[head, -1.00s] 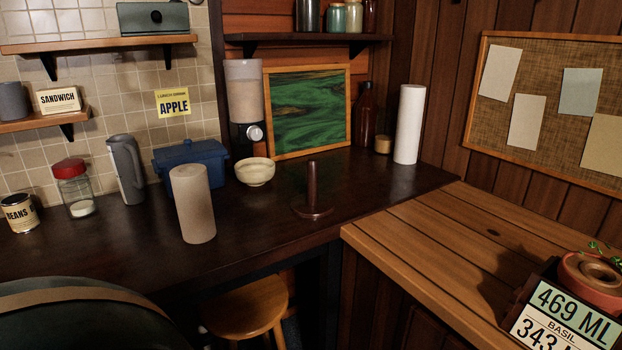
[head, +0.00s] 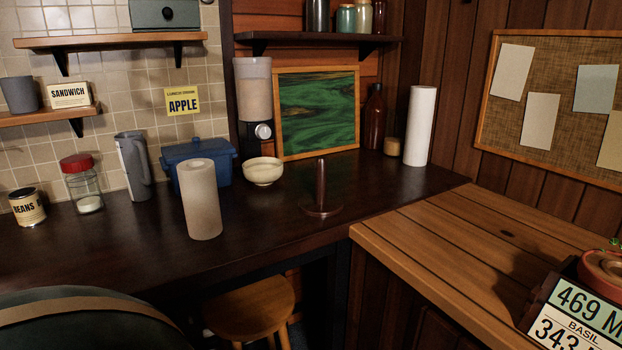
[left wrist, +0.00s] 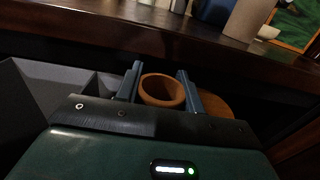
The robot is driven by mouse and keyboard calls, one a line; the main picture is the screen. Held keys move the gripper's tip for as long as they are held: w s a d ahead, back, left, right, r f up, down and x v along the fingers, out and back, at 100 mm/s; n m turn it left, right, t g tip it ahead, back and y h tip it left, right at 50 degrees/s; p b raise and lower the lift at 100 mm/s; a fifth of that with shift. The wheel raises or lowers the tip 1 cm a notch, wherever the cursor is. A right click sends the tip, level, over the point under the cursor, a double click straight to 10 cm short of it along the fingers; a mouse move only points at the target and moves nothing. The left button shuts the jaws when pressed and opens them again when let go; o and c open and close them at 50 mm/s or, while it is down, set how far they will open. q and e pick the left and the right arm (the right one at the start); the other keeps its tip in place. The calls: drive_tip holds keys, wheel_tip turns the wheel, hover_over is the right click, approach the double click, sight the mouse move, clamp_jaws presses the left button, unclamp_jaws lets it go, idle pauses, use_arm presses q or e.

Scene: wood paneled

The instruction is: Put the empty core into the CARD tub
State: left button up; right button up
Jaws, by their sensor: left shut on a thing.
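My left gripper (left wrist: 160,70) shows in the left wrist view with its two blue-grey fingers on either side of a brown, hollow, ring-ended core (left wrist: 162,102). It is shut on the core, which is held below the dark counter's edge. In the head view, neither gripper can be made out. A bare upright holder post (head: 321,188) on a round base stands on the counter. I see no tub with a readable CARD label. A grey box-like shape (left wrist: 35,100), whose label does not show, lies at the left of the left wrist view.
The dark counter (head: 262,215) carries a beige roll (head: 202,205), white roll (head: 420,125), bowl (head: 263,171), blue box (head: 215,155), jug, jar and can. A stool (head: 250,308) is below. A wooden worktop (head: 450,240) at right holds a sign (head: 572,318) and pot.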

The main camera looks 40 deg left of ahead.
idle(0.3)
use_arm(q)
drive_tip(key=o, duration=1)
use_arm(e)
drive_tip(key=shift+s+f, duration=0.1)
drive_tip(key=shift+f, duration=0.1)
